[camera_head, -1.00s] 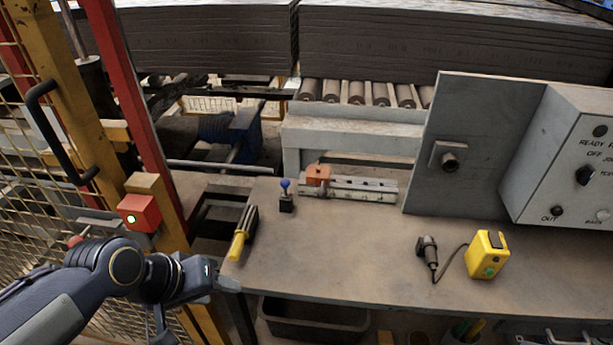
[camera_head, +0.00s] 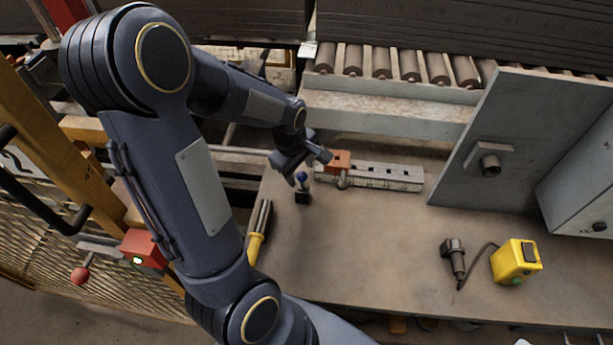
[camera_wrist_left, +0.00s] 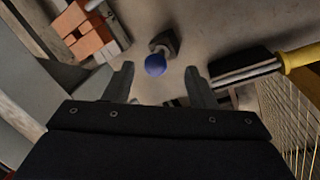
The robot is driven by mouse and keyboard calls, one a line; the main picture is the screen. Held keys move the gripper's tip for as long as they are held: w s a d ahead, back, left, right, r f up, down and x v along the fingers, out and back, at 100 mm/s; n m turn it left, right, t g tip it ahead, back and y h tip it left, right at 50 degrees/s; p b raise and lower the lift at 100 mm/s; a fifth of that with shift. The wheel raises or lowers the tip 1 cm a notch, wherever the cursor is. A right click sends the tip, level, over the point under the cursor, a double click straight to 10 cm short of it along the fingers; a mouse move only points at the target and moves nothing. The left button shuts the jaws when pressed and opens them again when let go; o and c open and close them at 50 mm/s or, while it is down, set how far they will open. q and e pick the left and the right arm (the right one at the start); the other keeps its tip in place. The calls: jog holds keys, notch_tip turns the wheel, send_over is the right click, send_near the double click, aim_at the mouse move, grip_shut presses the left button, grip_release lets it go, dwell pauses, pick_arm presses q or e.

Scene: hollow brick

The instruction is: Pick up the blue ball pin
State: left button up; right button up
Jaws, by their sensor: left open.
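The blue ball pin (camera_head: 302,178) has a round blue head on a stem and stands in a small dark block (camera_head: 303,197) on the table. In the left wrist view the blue ball (camera_wrist_left: 155,65) shows just beyond and between the two fingertips, with the dark block (camera_wrist_left: 165,42) behind it. My left gripper (camera_head: 317,182) is open and empty, above and around the sides of the ball without visible contact. It also shows in the left wrist view (camera_wrist_left: 160,80). The lower stem is hidden behind the ball there. My right gripper is not in view.
A slotted metal rail (camera_head: 385,176) with an orange block (camera_head: 340,160) lies close to the right of the pin. A yellow-handled tool (camera_head: 257,240) lies to the left. A yellow box (camera_head: 516,261) and a corded dark tool (camera_head: 455,260) stand right; the table middle is clear.

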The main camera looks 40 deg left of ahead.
aim_at(300, 173)
pick_arm(q)
jog(key=f, duration=0.1)
jog(key=w+f, duration=0.1)
jog(key=f, duration=0.3)
jog(key=shift+w+a+p, duration=0.3)
jog(key=shift+a+p, duration=0.05)
jog(key=shift+a, duration=0.05)
jog(key=shift+c, duration=0.4)
grip_shut()
jog(key=shift+r, duration=0.1)
